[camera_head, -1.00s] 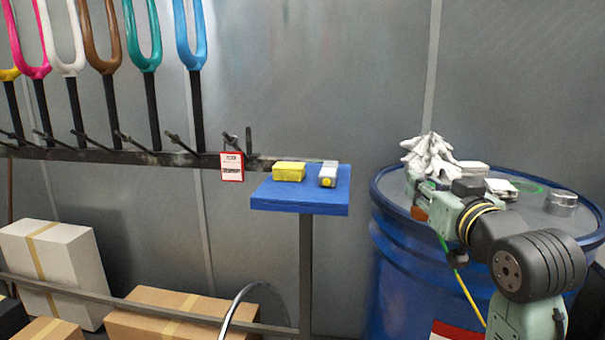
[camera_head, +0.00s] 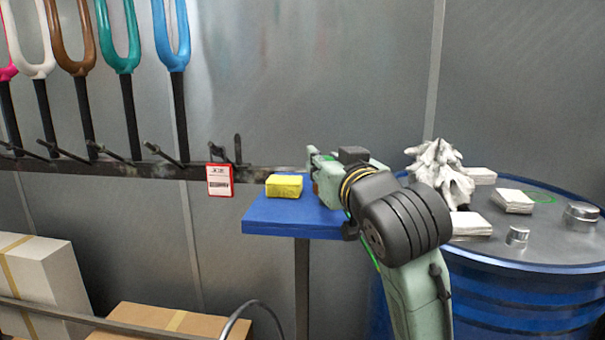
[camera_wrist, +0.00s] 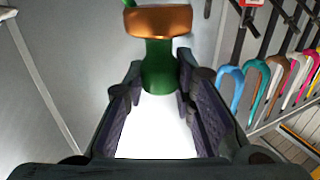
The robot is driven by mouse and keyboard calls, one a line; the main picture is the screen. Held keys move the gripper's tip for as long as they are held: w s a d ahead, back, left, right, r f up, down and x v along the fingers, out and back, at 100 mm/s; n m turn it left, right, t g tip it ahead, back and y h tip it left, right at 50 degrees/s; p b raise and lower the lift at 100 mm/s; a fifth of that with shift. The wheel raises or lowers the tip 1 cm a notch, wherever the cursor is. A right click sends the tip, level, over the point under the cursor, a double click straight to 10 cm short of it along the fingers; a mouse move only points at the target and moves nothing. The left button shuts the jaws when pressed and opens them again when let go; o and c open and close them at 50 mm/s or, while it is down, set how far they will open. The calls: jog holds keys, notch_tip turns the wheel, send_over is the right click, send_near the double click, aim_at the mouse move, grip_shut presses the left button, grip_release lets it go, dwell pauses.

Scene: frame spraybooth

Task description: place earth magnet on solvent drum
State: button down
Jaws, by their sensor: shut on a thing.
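My gripper (camera_wrist: 159,75) is shut on the earth magnet (camera_wrist: 158,24), which has a wide copper-coloured end on a green stem. The part between the fingers is washed out white. In the head view my gripper (camera_head: 325,172) appears in front of the blue stand, left of the drum, with a green cable hanging below my wrist. The solvent drum (camera_head: 530,275) is blue with a grey top, at the right. My arm covers the drum's left part.
On the drum top are a crumpled white rag (camera_head: 438,168), several white stacks (camera_head: 513,200) and two metal tins (camera_head: 517,236) (camera_head: 582,213). The blue stand (camera_head: 275,218) carries a yellow block (camera_head: 284,186). Coloured forks hang on a rack (camera_head: 110,168) at left; boxes lie below.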

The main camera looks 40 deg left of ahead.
jog(key=a, duration=0.6)
jog(key=shift+w+f+p, duration=0.25)
jog(key=shift+w+p, duration=0.05)
jog(key=shift+w, duration=0.1)
jog(key=shift+f, duration=1.75)
jog(key=shift+f, duration=0.15)
jog(key=c, duration=1.3)
grip_release()
jog(key=shift+c, duration=0.2)
